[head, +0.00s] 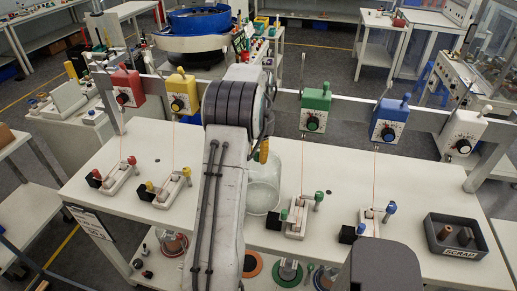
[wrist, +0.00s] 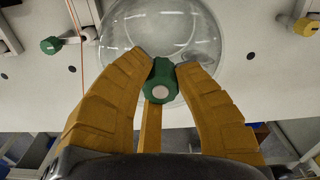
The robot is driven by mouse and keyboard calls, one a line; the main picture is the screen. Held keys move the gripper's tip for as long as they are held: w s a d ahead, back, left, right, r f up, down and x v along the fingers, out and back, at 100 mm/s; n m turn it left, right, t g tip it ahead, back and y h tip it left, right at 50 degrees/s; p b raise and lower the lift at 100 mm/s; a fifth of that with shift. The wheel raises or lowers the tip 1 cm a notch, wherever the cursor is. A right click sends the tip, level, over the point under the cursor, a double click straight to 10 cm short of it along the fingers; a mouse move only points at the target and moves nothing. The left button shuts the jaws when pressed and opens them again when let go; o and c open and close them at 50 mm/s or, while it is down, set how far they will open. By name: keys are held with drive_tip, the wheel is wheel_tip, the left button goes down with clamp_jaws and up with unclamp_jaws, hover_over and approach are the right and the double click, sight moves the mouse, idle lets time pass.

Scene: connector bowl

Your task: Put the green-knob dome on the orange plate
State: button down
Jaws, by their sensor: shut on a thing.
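The clear glass dome (head: 263,190) shows over the white workbench, partly hidden behind my arm in the head view. In the wrist view the dome (wrist: 120,35) lies beyond my fingers, with its green knob (wrist: 160,80) between them. My gripper (wrist: 163,65) has its yellow fingers shut on this knob. In the head view only a bit of a yellow finger (head: 263,151) shows beside my arm. I cannot tell whether the dome touches the bench. An orange plate (head: 253,264) with a dark centre lies on the lower shelf, partly hidden by my arm.
Other glass domes stand on the lower shelf, one on the left (head: 172,243) and one right of the plate (head: 289,272). Several lever fixtures sit on the bench, including a green-knobbed one (head: 297,218). A black scrap tray (head: 455,237) is at right. A rail with coloured boxes crosses behind.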

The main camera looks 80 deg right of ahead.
drive_tip(key=shift+f, duration=0.1)
idle(0.3)
drive_tip(key=c, duration=1.1)
unclamp_jaws()
drive_tip(key=shift+f, duration=0.1)
wheel_tip(320, 180, up, 2)
drive_tip(key=shift+r+b, duration=0.25)
drive_tip(key=shift+b, duration=0.05)
drive_tip(key=shift+r+b, duration=0.25)
drive_tip(key=shift+b, duration=0.4)
wheel_tip(320, 180, up, 6)
drive_tip(key=b, duration=0.2)
drive_tip(key=shift+r+b, duration=0.15)
drive_tip(key=shift+b, duration=0.15)
drive_tip(key=shift+r, duration=1.5)
